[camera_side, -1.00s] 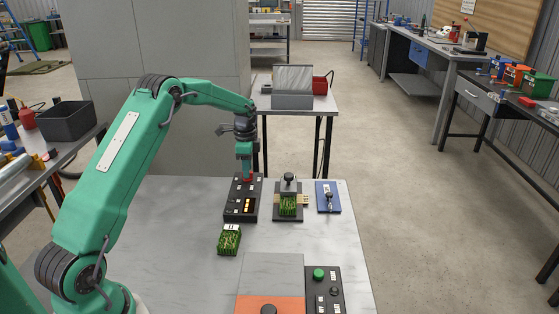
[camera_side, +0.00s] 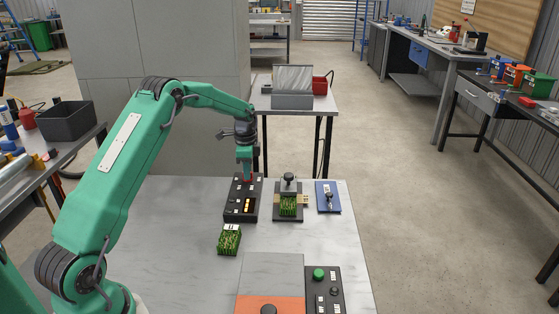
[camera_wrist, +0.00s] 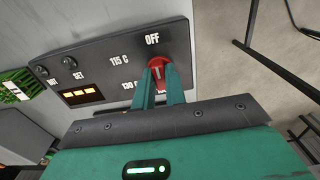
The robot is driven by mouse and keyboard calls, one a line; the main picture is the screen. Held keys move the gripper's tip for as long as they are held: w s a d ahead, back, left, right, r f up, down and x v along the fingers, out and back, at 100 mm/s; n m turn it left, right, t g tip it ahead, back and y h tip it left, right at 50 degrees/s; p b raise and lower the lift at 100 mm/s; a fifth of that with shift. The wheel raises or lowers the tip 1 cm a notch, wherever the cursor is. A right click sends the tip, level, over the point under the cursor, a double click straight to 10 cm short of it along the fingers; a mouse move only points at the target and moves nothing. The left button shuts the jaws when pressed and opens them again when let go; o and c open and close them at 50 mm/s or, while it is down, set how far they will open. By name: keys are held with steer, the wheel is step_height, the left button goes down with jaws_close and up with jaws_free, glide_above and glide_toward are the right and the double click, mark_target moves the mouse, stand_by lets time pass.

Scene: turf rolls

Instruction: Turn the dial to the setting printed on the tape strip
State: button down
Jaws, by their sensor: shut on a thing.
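The red dial (camera_wrist: 157,62) sits on a black control panel (camera_wrist: 105,72), which also shows in the side view (camera_side: 236,206). My gripper (camera_wrist: 161,72) is shut on the dial from above, one finger on each side. Labels "OFF" and "115 C" are readable near the dial. A "130" label is partly hidden by my fingers, and another below the dial is mostly covered. The dial's pointer direction cannot be told. In the side view my gripper (camera_side: 245,174) mostly hides the dial. A tan strip (camera_side: 305,200) shows beside the turf press, but any print is too small to read.
A lit amber display (camera_wrist: 82,94) is on the panel. A labelled turf block (camera_side: 229,240) lies in front of it. A turf press (camera_side: 289,187) and a blue plate (camera_side: 328,197) stand to the right. A button box (camera_side: 322,288) is nearer. The table's left part is clear.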

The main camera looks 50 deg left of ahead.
steer(key=n, duration=0.5)
steer(key=shift+n, duration=0.3)
steer(key=n, duration=0.6)
steer(key=shift+r, duration=0.1)
stand_by(0.3)
steer(key=c, duration=1.4)
jaws_free()
steer(key=shift+c, duration=0.2)
step_height(320, 180, up, 8)
steer(key=shift+f, duration=0.25)
steer(key=shift+r, duration=0.15)
